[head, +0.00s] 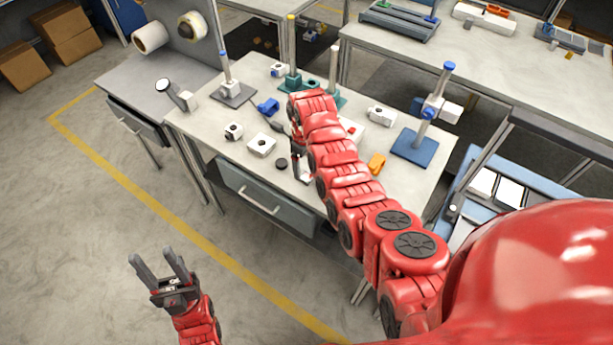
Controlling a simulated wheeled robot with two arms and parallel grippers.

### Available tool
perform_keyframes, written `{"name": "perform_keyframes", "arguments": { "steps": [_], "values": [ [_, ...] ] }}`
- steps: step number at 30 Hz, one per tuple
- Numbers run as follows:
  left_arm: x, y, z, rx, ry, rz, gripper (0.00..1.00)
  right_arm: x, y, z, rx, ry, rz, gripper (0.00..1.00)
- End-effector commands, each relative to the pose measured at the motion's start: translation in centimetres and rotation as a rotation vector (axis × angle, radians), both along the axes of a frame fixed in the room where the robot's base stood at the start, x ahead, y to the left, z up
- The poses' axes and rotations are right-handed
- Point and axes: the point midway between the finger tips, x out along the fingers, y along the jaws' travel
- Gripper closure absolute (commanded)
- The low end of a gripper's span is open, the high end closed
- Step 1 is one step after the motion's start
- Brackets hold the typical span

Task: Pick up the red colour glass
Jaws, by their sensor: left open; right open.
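No red glass can be told for certain. A small red patch (351,128) shows on a white block on the workbench (210,128), just right of my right arm, which partly hides the block. My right arm reaches over the bench, and its gripper (300,172) hangs low over the bench's front part, left of that patch. It is open, seen small and partly covered by the arm; no object is visible in it. My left gripper (154,258) is open and empty over the floor, in front of the bench and well away from it.
A black round piece (281,163), a white block (261,145) and a blue part (268,107) lie left of my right gripper. An orange part (377,163) and a blue-based stand (412,147) are to the right. A drawer (262,195) is under the front edge.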

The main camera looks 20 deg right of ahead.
Motion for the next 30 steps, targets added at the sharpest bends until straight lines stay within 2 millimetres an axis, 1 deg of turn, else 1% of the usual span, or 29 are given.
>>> {"name": "perform_keyframes", "arguments": {
  "steps": [4, 10, 12, 15, 21, 28, 30],
  "values": [
    [0.0, 0.0, 1.2, 0.000, 0.000, 0.000, 0.50, -0.2, -0.2, -0.9, 0.001, 0.007, 0.000, 0.12],
    [0.0, 0.0, 1.8, 0.000, 0.000, 0.000, 0.50, -0.1, -0.3, -2.5, 0.001, 0.007, 0.001, 0.12],
    [0.0, 0.0, 1.2, 0.000, 0.000, 0.000, 0.50, 0.1, -0.3, -3.5, 0.000, 0.002, 0.002, 0.12],
    [0.0, 0.0, 1.0, 0.000, 0.000, 0.000, 0.50, -0.1, -0.4, -4.3, -0.001, 0.007, 0.002, 0.12],
    [0.0, 0.0, 0.9, 0.000, 0.000, 0.000, 0.50, 0.0, -0.3, -4.9, 0.001, 0.002, 0.001, 0.12],
    [0.0, 0.0, 0.9, 0.000, 0.000, 0.000, 0.50, 0.0, -0.3, -4.9, 0.000, 0.001, 0.000, 0.12],
    [0.0, 0.0, 0.9, 0.000, 0.000, 0.000, 0.50, 0.0, -0.3, -4.9, 0.000, 0.001, 0.000, 0.25]
  ]
}}
